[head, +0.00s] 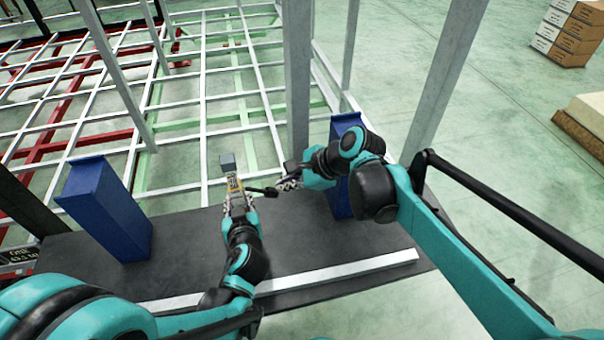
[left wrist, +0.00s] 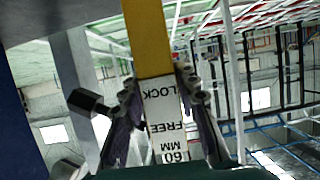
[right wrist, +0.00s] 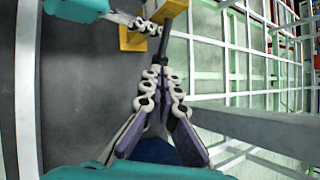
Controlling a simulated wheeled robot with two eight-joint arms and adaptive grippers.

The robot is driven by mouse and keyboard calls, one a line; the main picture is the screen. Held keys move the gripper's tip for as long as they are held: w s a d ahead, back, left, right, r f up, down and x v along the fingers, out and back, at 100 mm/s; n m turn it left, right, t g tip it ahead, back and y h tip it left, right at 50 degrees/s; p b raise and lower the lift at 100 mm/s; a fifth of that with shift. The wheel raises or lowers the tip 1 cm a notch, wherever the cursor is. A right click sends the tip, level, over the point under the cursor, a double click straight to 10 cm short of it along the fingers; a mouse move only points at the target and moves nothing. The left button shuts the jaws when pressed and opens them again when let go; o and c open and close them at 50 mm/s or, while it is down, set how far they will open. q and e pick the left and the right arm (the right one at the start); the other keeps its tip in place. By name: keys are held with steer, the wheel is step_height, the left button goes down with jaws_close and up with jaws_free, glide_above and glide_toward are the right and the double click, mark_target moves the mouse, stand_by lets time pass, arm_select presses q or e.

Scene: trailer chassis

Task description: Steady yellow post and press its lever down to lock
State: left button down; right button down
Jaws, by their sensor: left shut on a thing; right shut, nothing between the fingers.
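My left gripper (head: 238,204) is shut around the post. In the left wrist view the yellow post (left wrist: 148,40) has a white label (left wrist: 160,115) reading LOCK and FREE between the fingers. The black lever (head: 264,190) sticks out to the right of the post, roughly level; its knob (left wrist: 85,101) shows in the left wrist view. My right gripper (head: 282,184) is shut and empty, its fingertips close to the lever's end. I cannot tell whether they touch.
A blue post (head: 105,208) stands at the left of the dark deck (head: 190,240), and another blue post (head: 343,128) at the right, partly behind my right arm. A grey upright (head: 298,80) rises behind my right gripper. A pale bar (head: 340,272) lies along the near edge.

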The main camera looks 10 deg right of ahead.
steer(key=v, duration=0.9)
arm_select(q)
steer(key=c, duration=0.9)
jaws_free()
steer(key=shift+p+v, duration=1.35)
steer(key=shift+v, duration=2.65)
steer(key=o, duration=0.6)
arm_select(e)
steer(key=shift+r, duration=1.35)
